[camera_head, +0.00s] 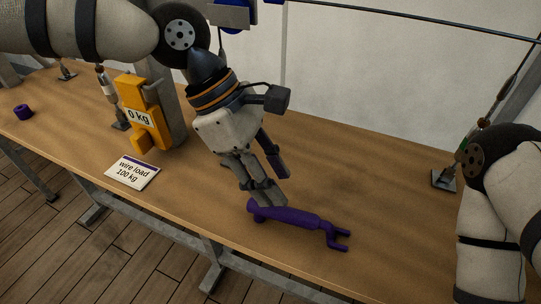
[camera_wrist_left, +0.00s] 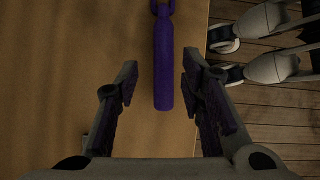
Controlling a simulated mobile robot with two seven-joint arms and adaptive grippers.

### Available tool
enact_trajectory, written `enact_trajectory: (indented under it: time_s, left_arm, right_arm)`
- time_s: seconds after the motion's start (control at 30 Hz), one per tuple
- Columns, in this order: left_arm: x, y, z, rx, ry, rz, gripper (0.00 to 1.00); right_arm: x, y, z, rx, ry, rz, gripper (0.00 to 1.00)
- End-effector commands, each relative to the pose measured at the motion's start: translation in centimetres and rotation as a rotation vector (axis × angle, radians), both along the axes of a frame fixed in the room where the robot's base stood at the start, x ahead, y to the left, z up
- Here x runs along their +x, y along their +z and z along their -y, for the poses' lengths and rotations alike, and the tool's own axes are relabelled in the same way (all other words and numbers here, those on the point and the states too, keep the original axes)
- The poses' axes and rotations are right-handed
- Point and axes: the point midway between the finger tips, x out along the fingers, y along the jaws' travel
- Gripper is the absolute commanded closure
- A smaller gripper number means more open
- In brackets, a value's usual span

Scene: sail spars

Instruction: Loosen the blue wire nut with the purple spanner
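The purple spanner (camera_head: 290,218) lies on the wooden table near its front edge, with its forked jaw to the right. My left gripper (camera_head: 273,187) points down over the left end of its handle. In the left wrist view the fingers are apart, one on each side of the spanner handle (camera_wrist_left: 163,75), with gaps between; whether they are at its height I cannot tell. The blue wire nut is not clearly visible; dark blue parts (camera_head: 241,5) show at the top edge, partly cut off. My right arm shows at the right, its gripper out of view.
A yellow gauge (camera_head: 139,103) reading "0 kg" stands on the table (camera_head: 352,190) to the left. A card (camera_head: 132,172) reads "wire load 100 kg". A purple ring-like piece (camera_head: 23,112) lies far left. Rigging wires stand at the back and right. The table right of the spanner is clear.

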Motion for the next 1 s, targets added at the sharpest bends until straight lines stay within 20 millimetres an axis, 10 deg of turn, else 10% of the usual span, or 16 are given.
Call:
enact_trajectory:
  time_s: [0.6,0.8,1.0]
  left_arm:
    - [-0.8,-6.4,3.2,0.003,-0.001,-0.005,0.64]
    - [-0.8,-6.4,3.2,0.003,0.000,-0.004,1.00]
    - [-0.8,-5.9,3.2,0.002,0.000,-0.001,1.00]
  right_arm:
    - [-2.1,-2.2,0.0,-0.001,0.003,-0.072,0.60]
    - [-2.1,-2.2,0.0,-0.001,0.003,-0.071,0.60]
    - [-1.9,-1.9,0.0,-0.001,0.003,-0.064,0.60]
